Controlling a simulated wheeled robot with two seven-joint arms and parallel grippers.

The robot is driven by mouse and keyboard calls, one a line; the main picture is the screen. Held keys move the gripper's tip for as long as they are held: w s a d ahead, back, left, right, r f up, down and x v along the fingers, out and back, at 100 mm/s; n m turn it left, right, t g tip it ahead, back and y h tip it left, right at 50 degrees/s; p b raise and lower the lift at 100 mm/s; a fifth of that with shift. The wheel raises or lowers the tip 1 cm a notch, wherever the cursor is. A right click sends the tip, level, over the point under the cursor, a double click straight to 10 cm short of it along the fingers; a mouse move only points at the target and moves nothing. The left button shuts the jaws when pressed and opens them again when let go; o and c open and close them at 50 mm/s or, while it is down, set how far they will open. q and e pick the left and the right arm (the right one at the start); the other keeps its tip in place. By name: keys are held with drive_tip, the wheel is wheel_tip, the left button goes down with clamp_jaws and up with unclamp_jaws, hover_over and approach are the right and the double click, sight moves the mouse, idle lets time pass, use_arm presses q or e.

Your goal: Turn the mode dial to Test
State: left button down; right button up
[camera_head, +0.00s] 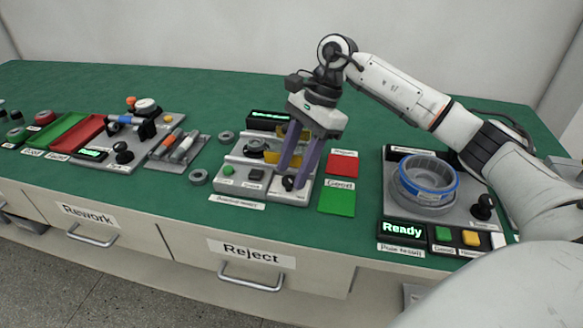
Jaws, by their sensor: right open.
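My right gripper (292,178) points down over the right part of the grey middle station (235,172). Its two purple fingers are open. The fingertips are just above or around a small black knob (288,183) on a light plate at the station's front right. The knob looks like a dial, but its marks are too small to read. I cannot tell whether the fingers touch it. My left gripper is not in view.
A black display (268,120) stands behind the station. Red (343,163) and green (337,201) pads lie to its right. A press station with a blue-rimmed ring (428,178) and a "Ready" display (403,231) stands further right. Loose grey rings (198,177) lie left.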

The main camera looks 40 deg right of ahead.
drive_tip(key=p+v, duration=0.3)
drive_tip(key=v, duration=0.4)
drive_tip(key=shift+p, duration=0.35)
drive_tip(key=shift+a, duration=0.1)
